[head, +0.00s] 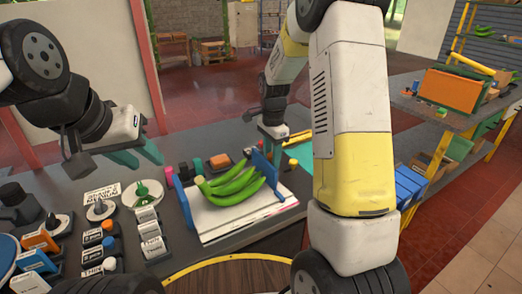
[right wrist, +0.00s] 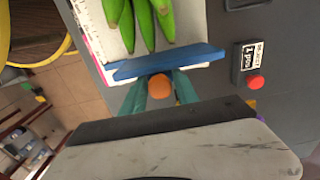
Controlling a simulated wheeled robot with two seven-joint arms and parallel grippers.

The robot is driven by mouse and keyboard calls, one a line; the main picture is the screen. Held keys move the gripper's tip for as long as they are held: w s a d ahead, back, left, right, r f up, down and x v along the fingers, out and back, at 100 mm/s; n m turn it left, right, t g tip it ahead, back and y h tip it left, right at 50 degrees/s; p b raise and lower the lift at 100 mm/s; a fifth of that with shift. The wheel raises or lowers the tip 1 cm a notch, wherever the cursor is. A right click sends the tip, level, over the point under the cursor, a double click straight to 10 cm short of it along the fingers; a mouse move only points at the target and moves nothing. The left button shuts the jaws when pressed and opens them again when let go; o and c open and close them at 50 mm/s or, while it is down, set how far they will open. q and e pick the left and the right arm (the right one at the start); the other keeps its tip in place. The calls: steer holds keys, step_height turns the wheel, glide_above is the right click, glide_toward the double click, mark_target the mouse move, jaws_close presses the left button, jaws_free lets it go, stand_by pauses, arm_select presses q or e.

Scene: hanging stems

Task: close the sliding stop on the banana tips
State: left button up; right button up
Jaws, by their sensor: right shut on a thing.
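A bunch of green bananas (head: 235,184) lies on a white measuring board (head: 238,222). A blue end plate (head: 184,201) stands at its stem end. The blue sliding stop (head: 266,172) stands at the tip end and also shows in the right wrist view (right wrist: 168,62). There the banana tips (right wrist: 150,42) end close to the stop; I cannot tell if they touch. My right gripper (right wrist: 159,90) is shut on the stop's orange knob (right wrist: 159,86), a finger on each side. My left gripper (head: 136,155) is open and empty, left of the board.
Several labelled blocks and tools (head: 100,240) crowd the table left of the board. A block with a red button (right wrist: 252,72) stands beside the stop. Blue bins (head: 408,186) are at the right. My right arm hides the table behind it.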

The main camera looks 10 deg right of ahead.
mark_target(260, 160)
steer(key=shift+s+a, duration=0.25)
steer(key=shift+a, duration=0.45)
steer(key=shift+s+a, duration=0.2)
steer(key=shift+a, duration=0.5)
steer(key=shift+s+a, duration=0.25)
steer(key=shift+a, duration=0.55)
steer(key=o, duration=1)
steer(key=shift+o, duration=0.2)
step_height(260, 160, up, 8)
steer(key=shift+s+r, duration=0.1)
